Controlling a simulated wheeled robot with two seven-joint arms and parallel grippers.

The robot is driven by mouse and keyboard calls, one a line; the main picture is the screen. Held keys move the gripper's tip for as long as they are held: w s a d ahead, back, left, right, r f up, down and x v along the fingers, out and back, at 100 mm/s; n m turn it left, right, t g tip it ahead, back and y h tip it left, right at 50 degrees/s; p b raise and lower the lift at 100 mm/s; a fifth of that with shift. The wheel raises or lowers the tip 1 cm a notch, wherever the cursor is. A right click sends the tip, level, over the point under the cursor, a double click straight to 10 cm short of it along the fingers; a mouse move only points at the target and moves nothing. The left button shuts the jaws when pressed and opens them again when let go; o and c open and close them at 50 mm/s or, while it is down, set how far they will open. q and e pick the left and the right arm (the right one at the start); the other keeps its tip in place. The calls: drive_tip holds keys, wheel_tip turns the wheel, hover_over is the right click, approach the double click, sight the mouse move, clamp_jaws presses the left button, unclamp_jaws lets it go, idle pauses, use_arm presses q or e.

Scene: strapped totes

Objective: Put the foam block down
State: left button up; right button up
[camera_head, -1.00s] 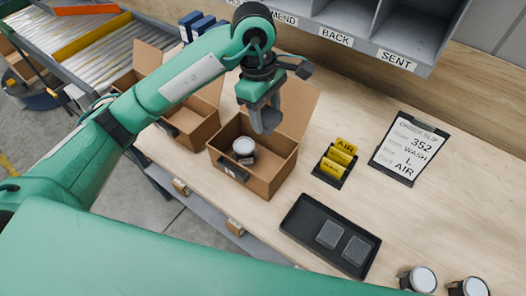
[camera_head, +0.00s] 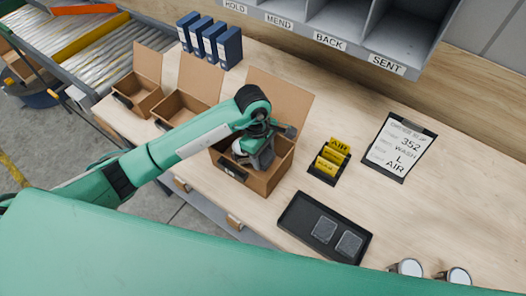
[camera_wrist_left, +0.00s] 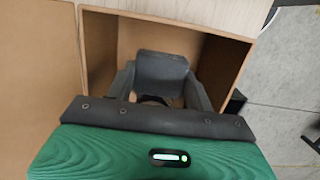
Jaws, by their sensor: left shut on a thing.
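The foam block (camera_wrist_left: 160,72) is a dark grey slab held between the fingers of my left gripper (camera_head: 262,160). In the wrist view the gripper (camera_wrist_left: 160,90) is shut on it, inside the open cardboard box (camera_head: 268,184). The box walls (camera_wrist_left: 105,55) surround the block in that view. I cannot tell whether the block touches the box floor. A white-lidded jar (camera_head: 239,150) in the box is mostly hidden behind the gripper. Two more grey blocks (camera_head: 324,229) lie in a black tray (camera_head: 297,237). My right gripper is not in view.
Two more open boxes (camera_head: 178,108) stand to the left, with blue binders (camera_head: 228,47) behind. A holder with yellow AIR cards (camera_head: 331,158) and an order slip clipboard (camera_head: 398,147) lie to the right. White-lidded jars (camera_head: 408,267) stand at the front right.

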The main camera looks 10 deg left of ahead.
use_arm(q)
drive_tip(key=shift+f, duration=0.3)
drive_tip(key=shift+f, duration=0.1)
drive_tip(key=shift+f+b, duration=0.3)
drive_tip(key=shift+b, duration=0.3)
drive_tip(key=shift+f+b, duration=0.25)
drive_tip(key=shift+b, duration=0.05)
drive_tip(key=o, duration=0.9)
drive_tip(key=shift+o, duration=0.2)
drive_tip(key=shift+r, duration=0.1)
